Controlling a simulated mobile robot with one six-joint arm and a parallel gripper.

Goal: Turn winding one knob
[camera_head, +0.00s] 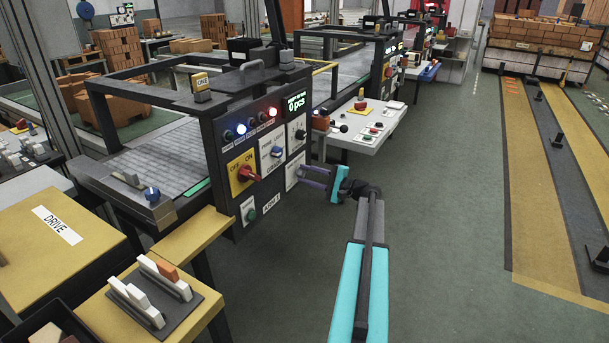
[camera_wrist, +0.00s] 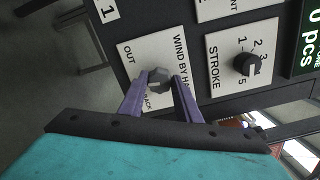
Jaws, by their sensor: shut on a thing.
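The winding knob is a grey faceted knob (camera_wrist: 158,80) on a white plate (camera_wrist: 130,64) lettered "WIND BY HAND", with "OUT" and "BACK" markings, in the wrist view. My gripper (camera_wrist: 160,82) has its two purple fingers on either side of the knob and is shut on it. Part of the plate's lettering is hidden by the fingers. In the head view my gripper (camera_head: 315,178) reaches the lower right of the dark machine panel (camera_head: 225,150); the knob itself is hidden there.
A black "STROKE" knob (camera_wrist: 248,63) sits on the plate to the right. In the head view, a red switch on a yellow plate (camera_head: 243,172) and a display reading "0 pcs" (camera_head: 296,103) are on the panel. Open green floor (camera_head: 450,230) lies to the right.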

